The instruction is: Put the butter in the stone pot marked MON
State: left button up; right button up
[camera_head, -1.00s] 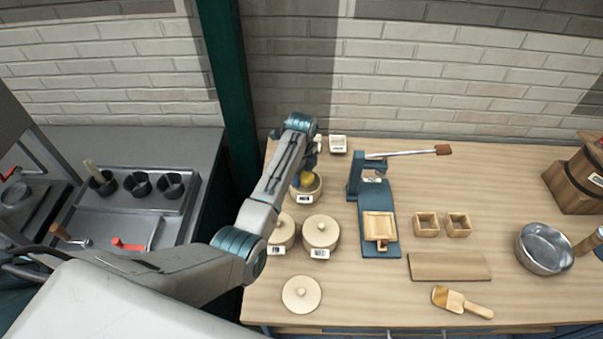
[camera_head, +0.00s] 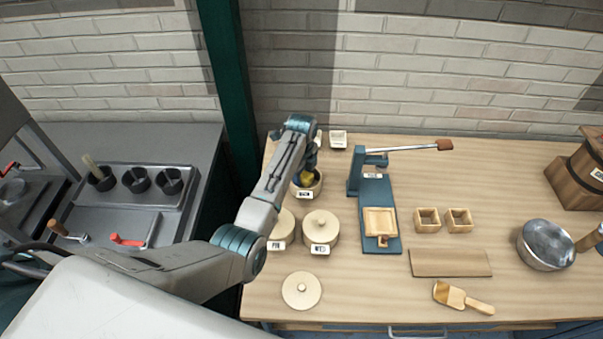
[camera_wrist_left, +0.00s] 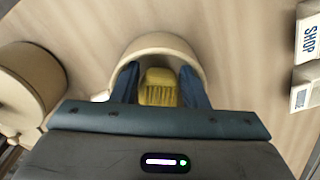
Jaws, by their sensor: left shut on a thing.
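My left gripper (camera_head: 309,168) is shut on the yellow butter (camera_head: 306,178) at the open stone pot (camera_head: 317,189). In the left wrist view the ribbed butter (camera_wrist_left: 158,88) sits between the two blue fingers (camera_wrist_left: 160,85), inside the curve of the pot's rim (camera_wrist_left: 158,40). The pot's front label is too small to read surely. Two lidded pots stand nearer: one at the left (camera_head: 283,226), partly behind my arm, and one at the right (camera_head: 321,229). A loose round lid (camera_head: 301,291) lies in front of them. My right gripper is out of view.
A blue lever press (camera_head: 371,190) stands right of the pots. A small white block (camera_head: 338,139) stands behind the pots.

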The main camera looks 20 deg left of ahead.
pick_arm(q)
jog(key=shift+p, duration=0.5)
dwell(0.7)
jog(key=o, duration=1)
jog(key=c, duration=0.4)
jog(key=shift+r+p, duration=0.4)
jog(key=shift+r, duration=4.75)
